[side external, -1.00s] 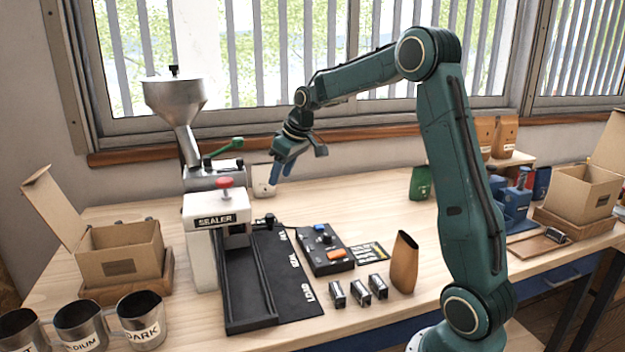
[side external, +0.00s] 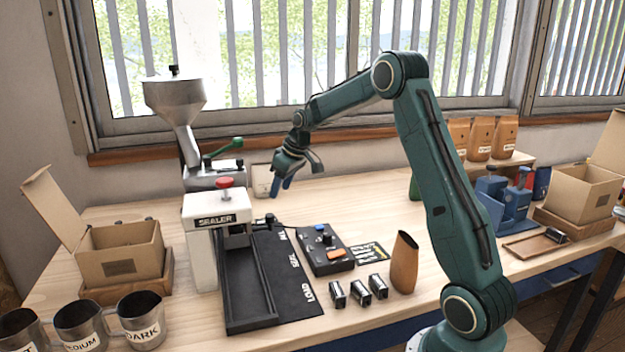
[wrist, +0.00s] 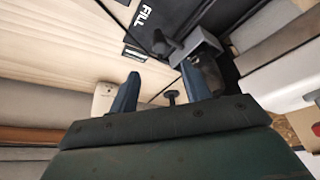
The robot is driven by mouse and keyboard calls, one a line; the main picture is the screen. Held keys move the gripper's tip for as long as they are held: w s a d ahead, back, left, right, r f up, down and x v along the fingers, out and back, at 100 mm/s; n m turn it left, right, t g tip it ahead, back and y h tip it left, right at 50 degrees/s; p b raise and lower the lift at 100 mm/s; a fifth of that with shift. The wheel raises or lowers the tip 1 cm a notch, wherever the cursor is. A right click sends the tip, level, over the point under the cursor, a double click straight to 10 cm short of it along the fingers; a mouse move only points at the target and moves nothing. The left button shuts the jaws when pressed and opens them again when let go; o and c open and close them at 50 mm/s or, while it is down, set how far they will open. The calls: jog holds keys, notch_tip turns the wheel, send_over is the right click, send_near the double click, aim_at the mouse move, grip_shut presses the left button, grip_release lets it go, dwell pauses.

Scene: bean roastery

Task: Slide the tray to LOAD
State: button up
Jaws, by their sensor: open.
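The tray (wrist: 199,48) shows in the wrist view as a grey metal piece with a black handle (wrist: 168,43), beside the FILL label (wrist: 144,17). In the side view the black handle (side external: 270,219) sticks out at the far end of the dark rail (side external: 251,318), near FILL; the tray body is mostly hidden by the sealer (side external: 203,245). The LOAD label (side external: 307,293) is at the rail's near end. My gripper (side external: 280,190) is open and empty, above and behind the handle, fingers pointing down. Its blue fingers (wrist: 160,88) are apart from the tray.
A hopper (side external: 175,95) stands behind the sealer. An open carton (side external: 120,250) and metal cups (side external: 140,320) are at left.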

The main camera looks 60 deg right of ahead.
aim_at(270, 215)
jog(key=x, duration=1)
jog(key=shift+w+f, duration=0.2)
jog(key=shift+f, duration=0.05)
grip_shut()
